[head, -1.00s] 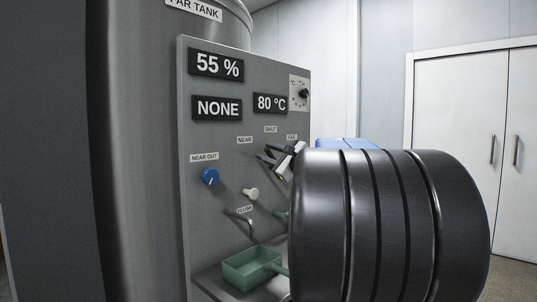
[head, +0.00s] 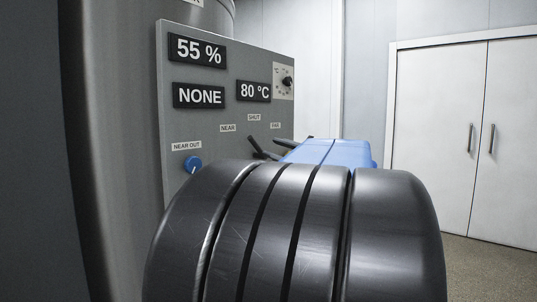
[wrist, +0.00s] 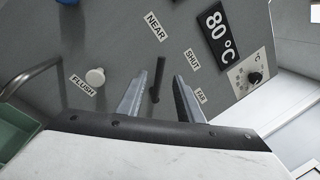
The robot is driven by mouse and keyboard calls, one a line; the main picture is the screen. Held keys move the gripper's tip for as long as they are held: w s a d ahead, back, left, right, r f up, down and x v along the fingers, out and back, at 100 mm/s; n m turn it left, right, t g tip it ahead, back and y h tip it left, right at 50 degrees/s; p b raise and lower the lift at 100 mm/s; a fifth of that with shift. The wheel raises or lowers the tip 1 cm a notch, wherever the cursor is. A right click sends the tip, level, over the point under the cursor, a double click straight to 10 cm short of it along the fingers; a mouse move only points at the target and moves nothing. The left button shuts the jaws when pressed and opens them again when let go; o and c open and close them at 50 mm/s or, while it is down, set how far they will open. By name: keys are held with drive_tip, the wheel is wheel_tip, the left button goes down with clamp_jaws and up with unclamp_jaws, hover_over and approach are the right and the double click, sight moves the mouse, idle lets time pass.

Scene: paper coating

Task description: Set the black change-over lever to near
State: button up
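The black change-over lever (wrist: 158,76) is on the grey panel, between the two fingers of my gripper (wrist: 160,84) in the wrist view. The fingers are apart, with a gap on each side of the lever. The lever runs up the picture, roughly toward the NEAR label (wrist: 155,26); I cannot tell if it is fully there. The SHUT label (wrist: 192,60) and FAR label (wrist: 200,95) are to the right. In the head view my dark wrist hides most of the fingers, and dark bars show below the NEAR label (head: 228,128).
The displays read 55 % (head: 199,51), NONE (head: 199,96) and 80 °C (head: 254,91). A blue knob (head: 193,164) is at lower left. The wrist view shows a white knob (wrist: 95,77) by the FLUSH label, a bent metal pipe (wrist: 28,76) and a green tray (wrist: 14,130).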

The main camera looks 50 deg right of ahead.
drive_tip(key=shift+s+a+f, duration=0.1)
drive_tip(key=shift+s+f, duration=0.1)
drive_tip(key=shift+s, duration=1.05)
drive_tip(key=shift+s+a+f, duration=0.1)
drive_tip(key=shift+s+f, duration=0.05)
drive_tip(key=shift+s, duration=1.05)
drive_tip(key=w+a+f+n+g+y, duration=0.2)
drive_tip(key=a+f+n+g+y, duration=0.3)
drive_tip(key=a+f, duration=0.65)
drive_tip(key=w+a+f+n+g+y, duration=0.1)
drive_tip(key=a+f+n+g, duration=0.45)
drive_tip(key=a, duration=0.85)
drive_tip(key=s+a+f+n+g+h, duration=0.2)
drive_tip(key=s+a+f+n, duration=0.2)
drive_tip(key=s+f+n, duration=0.3)
drive_tip(key=s+a+f+n+g+h, duration=0.2)
drive_tip(key=s+a+f+n+h, duration=0.1)
drive_tip(key=s+f+n, duration=0.4)
drive_tip(key=shift+s+a+f+n, duration=0.35)
drive_tip(key=shift+f+n, duration=1.2)
drive_tip(key=shift+f, duration=1.45)
